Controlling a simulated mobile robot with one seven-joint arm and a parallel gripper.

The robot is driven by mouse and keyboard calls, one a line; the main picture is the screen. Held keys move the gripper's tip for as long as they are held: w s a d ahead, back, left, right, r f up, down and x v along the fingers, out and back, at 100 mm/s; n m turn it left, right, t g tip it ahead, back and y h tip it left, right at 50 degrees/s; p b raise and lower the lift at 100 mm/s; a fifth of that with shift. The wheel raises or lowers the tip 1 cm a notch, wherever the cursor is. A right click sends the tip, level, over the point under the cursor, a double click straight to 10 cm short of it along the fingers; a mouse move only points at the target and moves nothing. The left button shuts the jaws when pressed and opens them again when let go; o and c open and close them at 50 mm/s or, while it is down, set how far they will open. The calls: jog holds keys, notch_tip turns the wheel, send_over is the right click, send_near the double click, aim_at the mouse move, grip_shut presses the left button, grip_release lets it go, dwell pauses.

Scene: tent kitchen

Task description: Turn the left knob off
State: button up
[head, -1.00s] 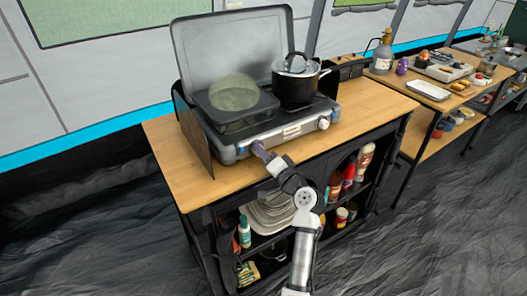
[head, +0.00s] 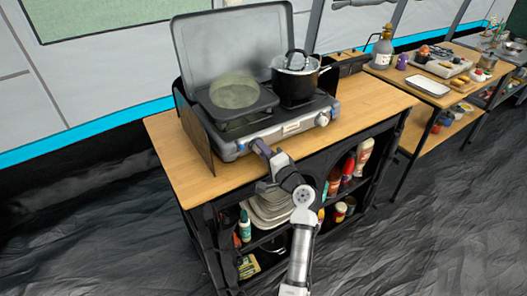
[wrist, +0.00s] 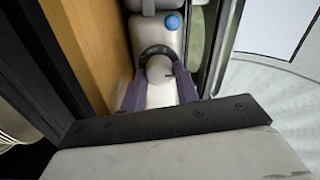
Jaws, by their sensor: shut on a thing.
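The camping stove (head: 285,130) stands on the wooden counter with its lid up. Its left knob is hidden behind my gripper in the head view. In the wrist view the left knob (wrist: 159,68) is pale with a dark ring, and sits between my two purple fingers. My gripper (head: 257,146) is at the left part of the stove's front panel, shut on this knob, one finger on each side in the wrist view (wrist: 160,90). A blue round mark (wrist: 172,22) shows on the panel beyond it. The right knob (head: 322,120) is pale and free.
A black pot (head: 296,78) stands on the right burner and a greenish round pan or lid (head: 233,90) on the left. The wooden counter (head: 180,165) is bare at the left. Shelves below hold bottles and plates (head: 268,208). A side table (head: 425,85) stands at right.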

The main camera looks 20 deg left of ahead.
jog(key=o, duration=1)
jog(key=shift+c, duration=0.2)
jog(key=shift+f, duration=0.1)
jog(key=shift+d+f, duration=0.1)
jog(key=shift+f, duration=0.05)
